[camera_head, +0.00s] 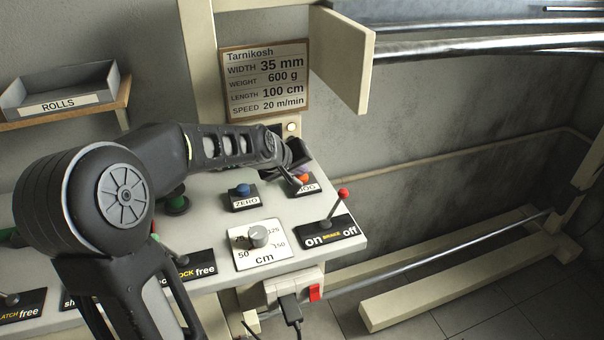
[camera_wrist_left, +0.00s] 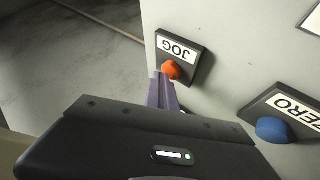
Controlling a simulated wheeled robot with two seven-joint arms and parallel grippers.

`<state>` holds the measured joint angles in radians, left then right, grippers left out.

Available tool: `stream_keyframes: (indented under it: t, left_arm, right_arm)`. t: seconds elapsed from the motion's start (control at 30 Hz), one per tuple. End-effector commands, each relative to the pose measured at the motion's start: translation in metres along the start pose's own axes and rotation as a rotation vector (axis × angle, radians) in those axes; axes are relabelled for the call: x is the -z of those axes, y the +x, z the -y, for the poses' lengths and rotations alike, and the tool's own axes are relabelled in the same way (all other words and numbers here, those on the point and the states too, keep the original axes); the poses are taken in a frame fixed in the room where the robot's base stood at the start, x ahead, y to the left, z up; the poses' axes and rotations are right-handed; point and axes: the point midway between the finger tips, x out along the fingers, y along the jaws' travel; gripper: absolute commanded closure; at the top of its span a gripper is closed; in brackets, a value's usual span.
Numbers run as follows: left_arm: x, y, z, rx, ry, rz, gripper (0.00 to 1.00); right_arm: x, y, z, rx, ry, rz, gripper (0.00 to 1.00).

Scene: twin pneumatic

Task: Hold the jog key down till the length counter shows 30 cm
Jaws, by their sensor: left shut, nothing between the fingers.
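The jog key is an orange button (camera_head: 303,178) on a black plate marked JOG, near the panel's back right; it also shows in the left wrist view (camera_wrist_left: 172,69). My left gripper (camera_head: 296,183) reaches over the panel from the left, shut and empty, its fingertips right beside the orange button. In the left wrist view the closed fingers (camera_wrist_left: 163,90) end against the button's edge; I cannot tell whether they press it. No length counter reading is legible; my gripper covers part of a dark unit behind the key. My right gripper is not in view.
A blue ZERO button (camera_head: 242,190) stands left of the jog key. A red-knobbed brake lever (camera_head: 343,194) and a cm dial (camera_head: 258,236) are in front. A sign (camera_head: 265,80) reads length 100 cm. A ROLLS tray (camera_head: 62,90) sits at the left.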

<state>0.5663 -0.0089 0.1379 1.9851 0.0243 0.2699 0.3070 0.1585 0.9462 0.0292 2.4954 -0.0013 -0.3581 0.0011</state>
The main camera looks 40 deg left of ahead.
Motion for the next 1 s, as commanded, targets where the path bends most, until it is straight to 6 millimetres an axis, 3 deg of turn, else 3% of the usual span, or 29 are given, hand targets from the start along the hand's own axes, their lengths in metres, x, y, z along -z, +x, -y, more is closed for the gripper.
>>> stream_keyframes:
  t: [1.0]
  left_arm:
    - [0.011,-0.015,-0.011,0.000,0.000,0.000,1.00]
  right_arm:
    - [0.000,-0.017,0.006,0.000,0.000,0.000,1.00]
